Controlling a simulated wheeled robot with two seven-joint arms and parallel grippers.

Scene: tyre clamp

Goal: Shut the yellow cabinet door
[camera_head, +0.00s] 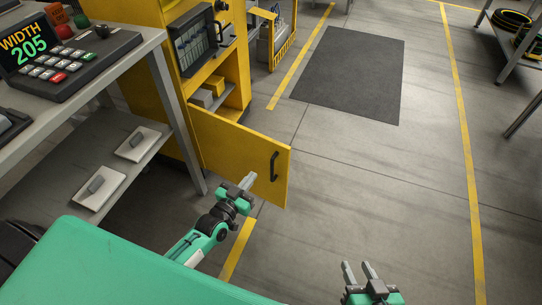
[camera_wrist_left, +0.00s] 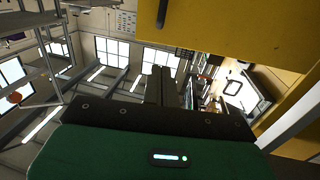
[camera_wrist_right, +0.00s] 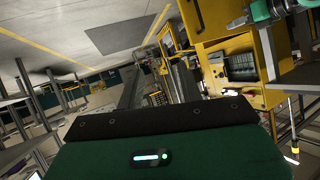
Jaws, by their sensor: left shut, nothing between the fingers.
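The yellow cabinet (camera_head: 238,60) stands at the upper middle of the head view. Its lower yellow door (camera_head: 235,148) stands open, swung out toward me, with a dark handle (camera_head: 274,166) near its free edge. My left gripper (camera_head: 250,179) is shut and empty, its tips overlapping the door's lower part in the head view; contact cannot be told. In the left wrist view a yellow panel, likely the door (camera_wrist_left: 225,28), fills the upper right, beyond the closed fingers (camera_wrist_left: 157,72). My right gripper (camera_head: 358,268) is open and empty, over the floor to the right of the door.
Small boxes sit on a shelf (camera_head: 205,98) inside the cabinet. A grey bench (camera_head: 150,48) with a keypad console (camera_head: 85,55) stands at the left. A dark mat (camera_head: 350,75) lies on clear floor. A rack with tyres (camera_head: 510,22) is at the far right.

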